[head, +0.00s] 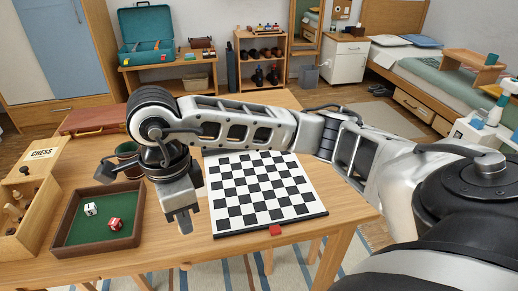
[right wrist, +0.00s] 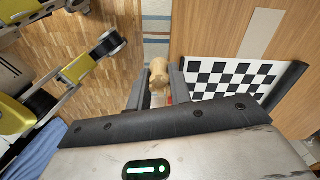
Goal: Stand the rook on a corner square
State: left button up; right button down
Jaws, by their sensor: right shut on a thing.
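My right gripper (head: 180,217) hangs over the near part of the table, between the dice tray and the chessboard. In the right wrist view the fingers (right wrist: 160,90) are shut on a pale wooden piece, the rook (right wrist: 158,72). Its top shows between the fingertips; its lower part is hidden, and I cannot make it out in the head view. The chessboard (head: 262,190) has dark and light squares and no visible pieces. It lies to the right of the gripper; part shows in the right wrist view (right wrist: 225,78). My left gripper is not in view.
A dice tray (head: 66,238) with a white die (head: 90,209) and a red die (head: 114,224) stands left of the gripper. A wooden chess box (head: 42,190) with several pieces is at the far left. A dark cup (head: 128,150) stands behind.

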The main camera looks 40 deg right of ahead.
jog(key=m, duration=0.3)
jog(key=a+m, duration=0.1)
jog(key=m, duration=0.2)
jog(key=shift+s, duration=0.2)
jog(key=w+d+f+m+b, duration=0.1)
jog(key=d+f+m, duration=0.1)
jog(key=m, duration=0.3)
jog(key=w+d+f+m, duration=0.1)
jog(key=d+f+m, duration=0.2)
jog(key=d+m, duration=0.1)
jog(key=w+d+f+m+b, duration=0.1)
jog(key=w+d+f+m, duration=0.1)
jog(key=d+f+m, duration=0.1)
jog(key=shift+d+f+m+b, duration=0.2)
jog(key=shift+d+m+b, duration=0.3)
jog(key=shift+m, duration=0.9)
jog(key=shift+w+d+f, duration=0.15)
jog(key=shift+d+f, duration=0.2)
jog(key=f, duration=0.3)
jog(key=shift+d, duration=0.3)
jog(key=shift+w+f, duration=0.1)
jog(key=shift+f, duration=0.3)
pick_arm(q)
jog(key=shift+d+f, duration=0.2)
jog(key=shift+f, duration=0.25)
